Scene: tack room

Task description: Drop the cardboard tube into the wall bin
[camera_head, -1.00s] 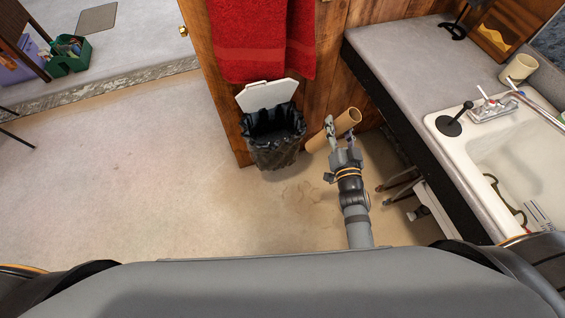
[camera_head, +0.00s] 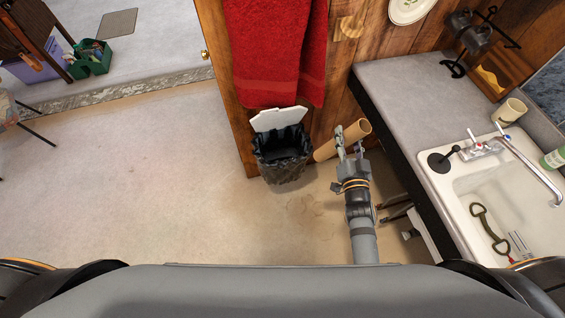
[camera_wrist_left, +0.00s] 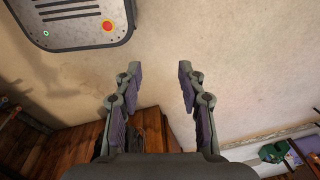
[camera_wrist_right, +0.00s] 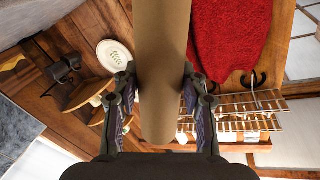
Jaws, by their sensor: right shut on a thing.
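The tan cardboard tube (camera_head: 354,131) is held in my right gripper (camera_head: 349,149), just right of the wall bin. In the right wrist view the tube (camera_wrist_right: 160,60) runs between the two fingers of my right gripper (camera_wrist_right: 157,92). In the head view it is tilted, its upper end to the right. The wall bin (camera_head: 282,163) has a black bag liner and a raised white lid (camera_head: 279,118). The tube's lower left end is close to the bin's right side; I cannot tell if they touch. My left gripper (camera_wrist_left: 158,75) is open and empty in the left wrist view.
A red towel (camera_head: 274,50) hangs above the bin. A grey counter (camera_head: 415,90) with a white sink (camera_head: 510,200) stands on the right. A green caddy (camera_head: 92,58) is at the far left. The floor left of the bin is clear.

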